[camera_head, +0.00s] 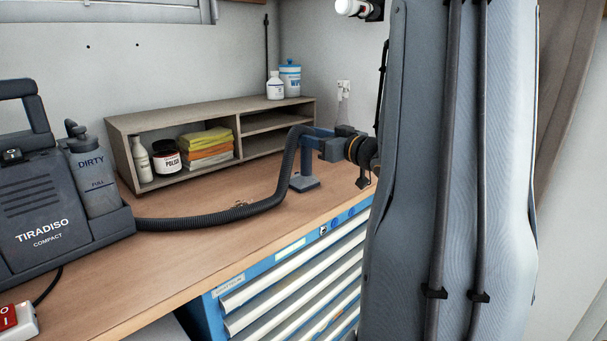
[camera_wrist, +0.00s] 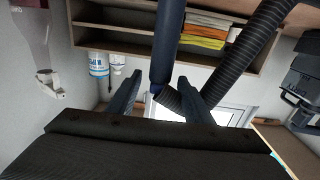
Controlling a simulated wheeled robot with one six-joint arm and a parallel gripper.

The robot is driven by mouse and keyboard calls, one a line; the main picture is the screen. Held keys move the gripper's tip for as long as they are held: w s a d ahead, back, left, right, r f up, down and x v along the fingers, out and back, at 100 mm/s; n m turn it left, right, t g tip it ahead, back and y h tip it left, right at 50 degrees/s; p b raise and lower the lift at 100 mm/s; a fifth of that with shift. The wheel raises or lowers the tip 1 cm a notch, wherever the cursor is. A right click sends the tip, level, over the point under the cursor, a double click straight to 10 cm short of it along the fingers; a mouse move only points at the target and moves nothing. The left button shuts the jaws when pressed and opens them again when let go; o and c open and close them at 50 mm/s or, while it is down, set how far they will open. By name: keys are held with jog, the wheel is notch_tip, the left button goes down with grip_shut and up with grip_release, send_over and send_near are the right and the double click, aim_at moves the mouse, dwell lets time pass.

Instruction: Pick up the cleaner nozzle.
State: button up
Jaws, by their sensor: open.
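The cleaner nozzle (camera_head: 304,170) is a dark blue tube standing upright on the workbench with a flat grey-blue foot. Its upper end meets a ribbed black hose (camera_head: 255,207). In the wrist view, which is upside down, the nozzle (camera_wrist: 168,45) comes down from the top edge and the hose (camera_wrist: 242,55) is to its right. My gripper (camera_wrist: 157,80) is open, its two fingers on either side of the nozzle's upper end. In the head view my gripper (camera_head: 328,146) is at the height of the nozzle's top. Contact cannot be told; my column hides most of the arm.
A grey TIRADISO cleaner machine (camera_head: 50,195) stands on the left of the workbench (camera_head: 200,250). Behind is a low shelf (camera_head: 122,150) with bottles, a jar and folded cloths (camera_head: 206,146). A blue drawer cabinet (camera_head: 290,285) is below. Open bench top lies left of the nozzle.

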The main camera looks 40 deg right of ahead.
jog(key=shift+w, duration=1.3)
jog(key=c, duration=1.1)
